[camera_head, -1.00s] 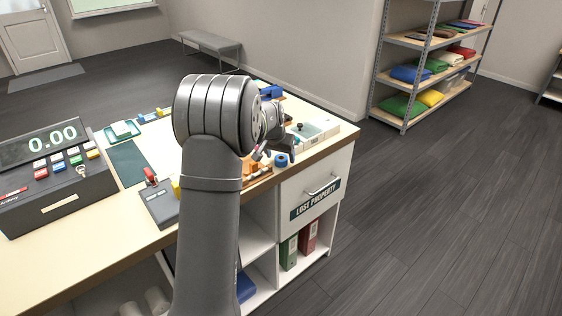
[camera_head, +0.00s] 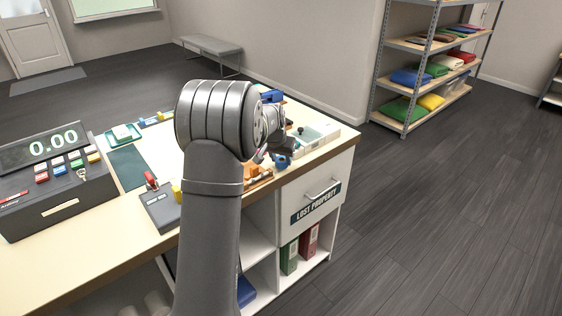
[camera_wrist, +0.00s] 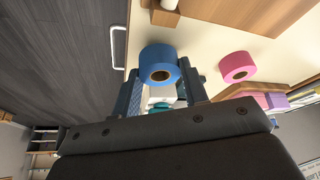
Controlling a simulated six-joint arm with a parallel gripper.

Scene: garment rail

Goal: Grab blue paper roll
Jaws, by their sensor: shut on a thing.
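The blue paper roll (camera_wrist: 158,62) sits between the two fingers of my gripper (camera_wrist: 160,84) in the wrist view, with its dark core hole facing the camera. My gripper is shut on it. In the head view the blue roll (camera_head: 282,161) shows small at my gripper (camera_head: 280,152), over the counter's front right corner. My arm hides part of the counter there. I cannot tell whether the roll is clear of the counter top.
A pink roll (camera_wrist: 237,66) stands right of my gripper in the wrist view, apart from it. A wooden block (camera_wrist: 166,14) is just beyond the blue roll. The counter (camera_head: 75,245) holds a cash register (camera_head: 52,188). The lost property drawer (camera_head: 318,190) is below the corner.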

